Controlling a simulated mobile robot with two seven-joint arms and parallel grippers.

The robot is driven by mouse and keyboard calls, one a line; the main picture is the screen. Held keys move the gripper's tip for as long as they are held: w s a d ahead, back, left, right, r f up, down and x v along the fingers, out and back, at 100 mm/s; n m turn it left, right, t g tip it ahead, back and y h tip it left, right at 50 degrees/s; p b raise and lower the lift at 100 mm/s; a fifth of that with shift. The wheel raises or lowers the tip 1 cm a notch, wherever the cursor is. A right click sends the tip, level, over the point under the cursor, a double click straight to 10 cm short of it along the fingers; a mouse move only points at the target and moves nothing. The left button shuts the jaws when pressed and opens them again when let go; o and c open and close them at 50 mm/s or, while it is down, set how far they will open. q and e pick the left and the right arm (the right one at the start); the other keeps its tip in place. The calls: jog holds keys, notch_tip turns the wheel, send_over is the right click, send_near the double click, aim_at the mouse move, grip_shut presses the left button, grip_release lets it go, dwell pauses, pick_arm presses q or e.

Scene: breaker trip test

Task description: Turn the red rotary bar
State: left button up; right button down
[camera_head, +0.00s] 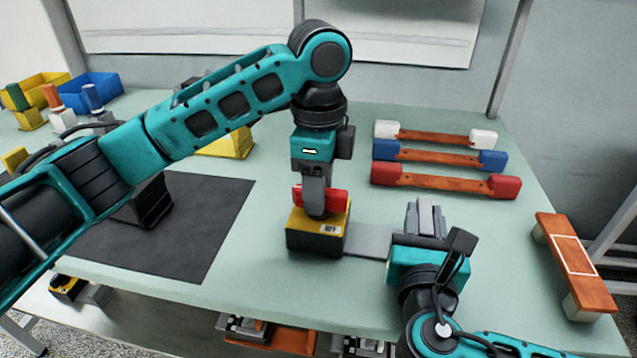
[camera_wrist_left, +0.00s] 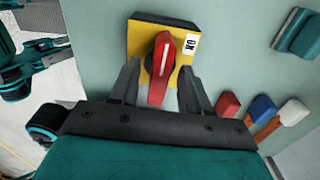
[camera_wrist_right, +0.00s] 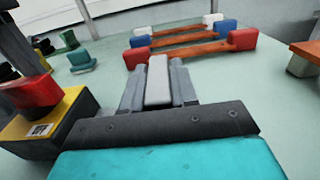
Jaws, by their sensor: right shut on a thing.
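The red rotary bar (camera_head: 338,200) sits on top of a yellow and black box (camera_head: 316,241) on the table. My left gripper (camera_head: 316,205) points down over it. In the left wrist view the red bar (camera_wrist_left: 161,68) lies between the left gripper's two spread fingers (camera_wrist_left: 158,88), with a gap at each side. A white line runs along the bar, and a white label (camera_wrist_left: 190,44) is beside it. My right gripper (camera_head: 425,218), right of the box, is shut on a light grey bar (camera_wrist_right: 158,82), seen between its fingers in the right wrist view.
A flat grey plate (camera_head: 368,241) lies between the box and my right gripper. White, blue and red-ended bars (camera_head: 445,182) lie at the back right. An orange bench-like piece (camera_head: 573,262) stands at the right edge. A dark mat (camera_head: 190,240) covers the left. Bins (camera_head: 92,92) stand back left.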

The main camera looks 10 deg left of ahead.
pick_arm(q)
notch_tip(320, 180, up, 12)
dwell(0.6)
pick_arm(e)
jog(key=c, duration=0.8)
grip_release()
